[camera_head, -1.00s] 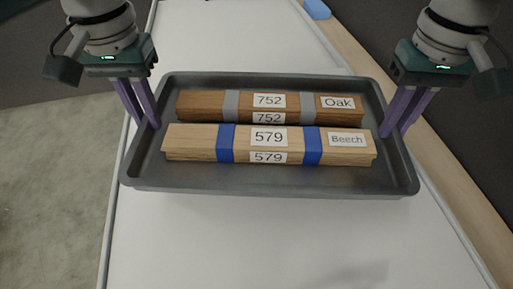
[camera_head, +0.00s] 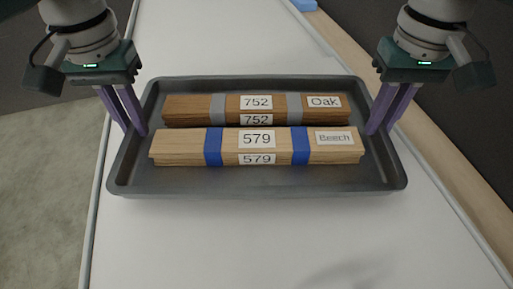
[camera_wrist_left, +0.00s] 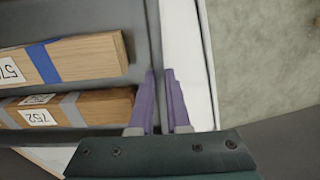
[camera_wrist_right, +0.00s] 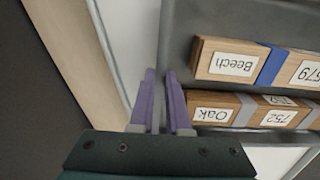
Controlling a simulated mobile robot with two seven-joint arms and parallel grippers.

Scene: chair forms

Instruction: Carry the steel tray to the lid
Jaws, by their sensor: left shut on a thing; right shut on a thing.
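The steel tray (camera_head: 260,185) is dark grey with a raised rim and is held over the white surface. It carries a brown bundle labelled Oak 752 (camera_head: 180,110) and, nearer me, a pale bundle labelled Beech 579 (camera_head: 180,146) with blue bands. My left gripper (camera_head: 139,132) is shut on the tray's left rim, and its purple fingers straddle the wall in the left wrist view (camera_wrist_left: 163,100). My right gripper (camera_head: 376,130) is shut on the right rim, as the right wrist view (camera_wrist_right: 160,100) also shows. I see no lid in any view.
The white worktop (camera_head: 250,245) is clear in front of the tray and beyond it. A wooden strip (camera_head: 440,165) runs along its right side. A small blue object (camera_head: 303,4) lies at the far end. Grey floor (camera_head: 45,190) shows at left.

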